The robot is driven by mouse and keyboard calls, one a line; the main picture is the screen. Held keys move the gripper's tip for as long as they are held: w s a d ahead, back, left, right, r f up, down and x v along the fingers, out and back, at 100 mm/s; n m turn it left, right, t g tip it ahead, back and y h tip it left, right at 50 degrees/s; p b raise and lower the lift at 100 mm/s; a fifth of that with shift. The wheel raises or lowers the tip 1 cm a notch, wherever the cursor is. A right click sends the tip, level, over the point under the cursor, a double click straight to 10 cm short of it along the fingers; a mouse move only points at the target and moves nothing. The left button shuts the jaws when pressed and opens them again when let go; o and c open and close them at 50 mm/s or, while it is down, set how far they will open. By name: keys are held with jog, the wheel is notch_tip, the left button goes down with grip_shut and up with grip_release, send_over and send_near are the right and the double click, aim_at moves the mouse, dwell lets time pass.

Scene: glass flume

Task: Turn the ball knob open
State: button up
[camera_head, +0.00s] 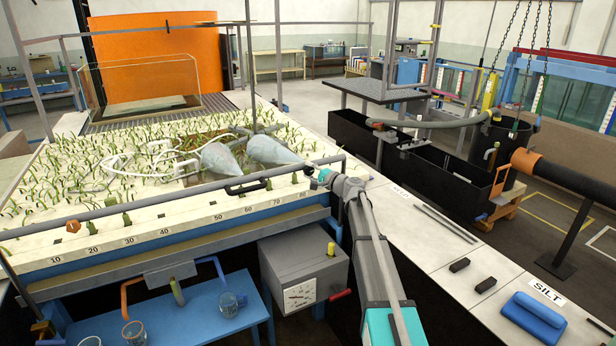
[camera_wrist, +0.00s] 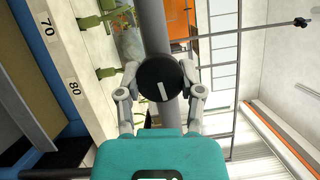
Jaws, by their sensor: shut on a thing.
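The ball knob (camera_wrist: 160,84) is round and black with a short white line on its face. In the wrist view it sits in front of a grey pipe (camera_wrist: 153,25), and the white line runs nearly upright, slightly tilted. My gripper (camera_wrist: 160,73) has one finger on each side of the knob and is shut on it. In the head view my gripper (camera_head: 318,179) is at the right end of the flume's near rail. The knob is small there and mostly hidden by my fingers.
The flume bed (camera_head: 180,205) with green plants and two grey cones lies left of my gripper. A grey rail (camera_head: 150,203) runs along its near edge. A grey box (camera_head: 303,270) with a dial stands below. A pale counter (camera_head: 425,235) lies to the right.

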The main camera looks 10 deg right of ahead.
jog(key=shift+m+t+b, duration=0.3)
jog(key=shift+m, duration=0.5)
jog(key=o, duration=1.2)
jog(key=shift+c, duration=0.2)
